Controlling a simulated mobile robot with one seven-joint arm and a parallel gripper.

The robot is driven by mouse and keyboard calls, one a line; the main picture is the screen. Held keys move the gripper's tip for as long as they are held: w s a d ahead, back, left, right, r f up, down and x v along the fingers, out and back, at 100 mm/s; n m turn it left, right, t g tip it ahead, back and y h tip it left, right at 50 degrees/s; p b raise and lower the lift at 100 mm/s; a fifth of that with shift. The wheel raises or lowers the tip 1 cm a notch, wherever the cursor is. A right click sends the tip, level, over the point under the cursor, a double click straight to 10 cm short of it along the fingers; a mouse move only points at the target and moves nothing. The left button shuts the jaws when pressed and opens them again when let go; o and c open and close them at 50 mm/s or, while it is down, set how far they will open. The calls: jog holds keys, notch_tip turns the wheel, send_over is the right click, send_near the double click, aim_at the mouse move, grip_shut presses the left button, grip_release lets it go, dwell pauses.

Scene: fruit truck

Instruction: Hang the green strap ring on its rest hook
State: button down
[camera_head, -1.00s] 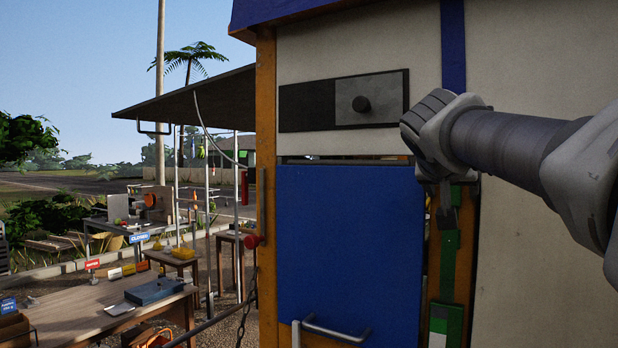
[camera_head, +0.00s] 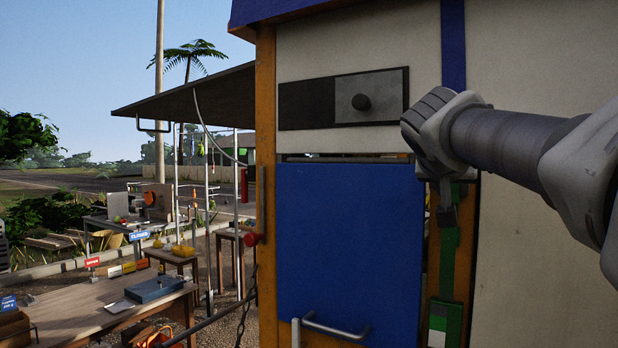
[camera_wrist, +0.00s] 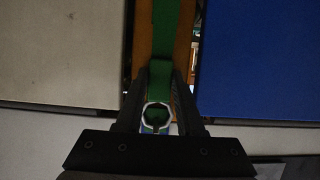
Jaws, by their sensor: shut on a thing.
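The green strap (camera_head: 450,252) hangs down the orange post beside the blue panel, in the head view. It also shows in the wrist view (camera_wrist: 164,25), running in between my fingers. My gripper (camera_head: 447,222) is at the strap's upper end, pointing down. In the wrist view my gripper (camera_wrist: 160,78) is shut on the strap's ring end. A pale, many-sided ring outline (camera_wrist: 144,115) with a dark green middle shows between the finger bases. I cannot make out the rest hook, nor whether the ring touches it.
A blue panel (camera_head: 345,230) with a grey handle (camera_head: 335,329) is left of the strap. A pale wall (camera_head: 545,260) is close on the right. Wooden tables (camera_head: 100,308) stand outside at left.

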jog(key=shift+r, duration=0.55)
jog(key=shift+s+a+r+b, duration=0.15)
jog(key=shift+s+a+b, duration=0.25)
jog(key=shift+s+a, duration=0.4)
jog(key=shift+s+a+r+b, duration=0.15)
jog(key=shift+s+a+b, duration=0.3)
jog(key=shift+s, duration=0.55)
notch_tip(320, 180, down, 14)
jog(key=b, duration=1.4)
jog(key=shift+f, duration=0.2)
jog(key=shift+w+d+b, duration=0.15)
jog(key=shift+w+b, duration=0.05)
jog(key=shift+b, duration=0.1)
dwell(0.5)
jog(key=shift+r+x, duration=0.1)
jog(key=shift+x, duration=0.55)
jog(key=shift+r+x, duration=0.15)
jog(key=shift+x, duration=0.45)
